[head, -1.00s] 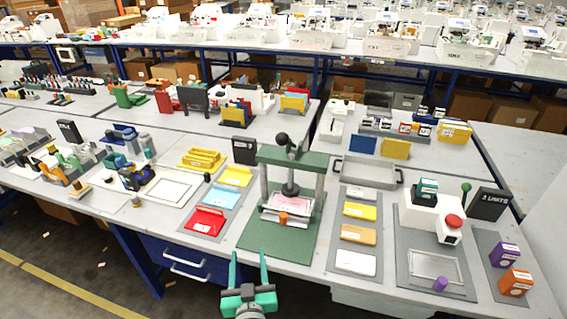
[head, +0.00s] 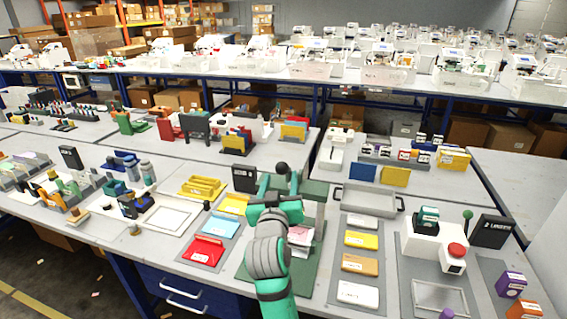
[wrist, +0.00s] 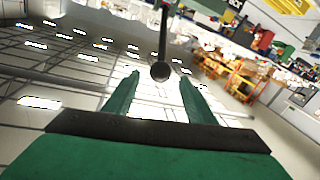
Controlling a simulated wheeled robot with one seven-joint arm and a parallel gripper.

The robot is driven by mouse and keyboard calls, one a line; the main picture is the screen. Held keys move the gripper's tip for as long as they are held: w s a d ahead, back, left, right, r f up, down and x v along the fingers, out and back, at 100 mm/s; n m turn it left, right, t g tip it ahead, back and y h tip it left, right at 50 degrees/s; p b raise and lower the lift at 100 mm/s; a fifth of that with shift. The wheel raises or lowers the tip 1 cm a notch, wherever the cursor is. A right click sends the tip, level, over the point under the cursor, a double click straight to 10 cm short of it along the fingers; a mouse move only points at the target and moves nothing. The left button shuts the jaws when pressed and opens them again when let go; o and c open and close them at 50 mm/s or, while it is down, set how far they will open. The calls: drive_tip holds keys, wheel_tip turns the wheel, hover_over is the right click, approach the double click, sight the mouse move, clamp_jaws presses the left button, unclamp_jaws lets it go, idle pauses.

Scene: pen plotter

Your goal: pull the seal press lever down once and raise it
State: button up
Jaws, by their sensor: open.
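The seal press, a green frame (head: 317,189) on a green base, stands on the front table and is partly hidden behind my arm. Its lever ends in a dark round knob (head: 282,168) above the frame's top. My gripper (head: 280,180) is at the top of the press, just in front of the knob. In the wrist view the knob (wrist: 161,71) hangs on a dark rod between the tips of my open gripper (wrist: 159,79), with a gap on each side. I cannot tell how deep it sits between them. The fingers hold nothing.
A red tray (head: 204,251) and blue and yellow ones lie left of the press. Right of it is a strip with yellow, orange and white pads (head: 358,295). A grey tray (head: 365,198) stands behind. A white device with a red button (head: 456,250) is further right.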

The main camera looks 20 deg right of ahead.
sight(284, 163)
drive_tip(key=x, duration=1)
drive_tip(key=shift+w, duration=0.15)
drive_tip(key=shift+c, duration=0.5)
clamp_jaws()
drive_tip(key=shift+f, duration=0.1)
drive_tip(key=shift+d, duration=0.1)
